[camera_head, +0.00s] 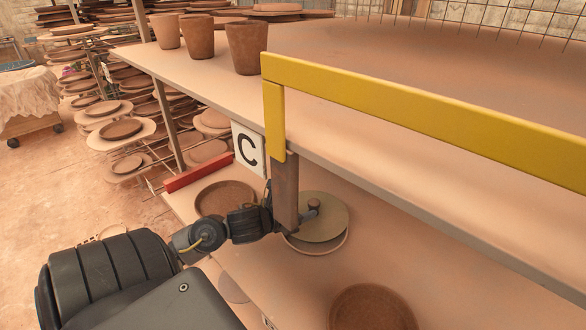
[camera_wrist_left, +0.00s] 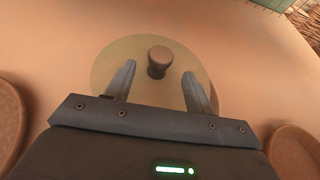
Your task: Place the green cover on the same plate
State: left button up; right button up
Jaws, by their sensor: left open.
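The green cover (camera_head: 325,221) is a flat round disc with a brown knob (camera_head: 313,205). In the head view it lies on the pale plate (camera_head: 318,249) on the lower shelf, and the plate's rim shows at the near edge. In the left wrist view the cover (camera_wrist_left: 120,57) lies just ahead, with its knob (camera_wrist_left: 159,61) between the two fingers. My left gripper (camera_wrist_left: 160,85) is open, and a gap shows between each finger and the knob. In the head view a post hides much of this gripper. My right gripper is not in view.
The upper shelf with its yellow rail (camera_head: 420,115) and a brown post (camera_head: 285,190) stand close over my left arm. A brown plate (camera_head: 226,198) lies left of the cover and another (camera_head: 372,308) nearer right. A red bar (camera_head: 198,173) lies by the "C" sign (camera_head: 248,149).

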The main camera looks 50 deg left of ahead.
pick_arm(q)
jog(key=shift+v, duration=1.9)
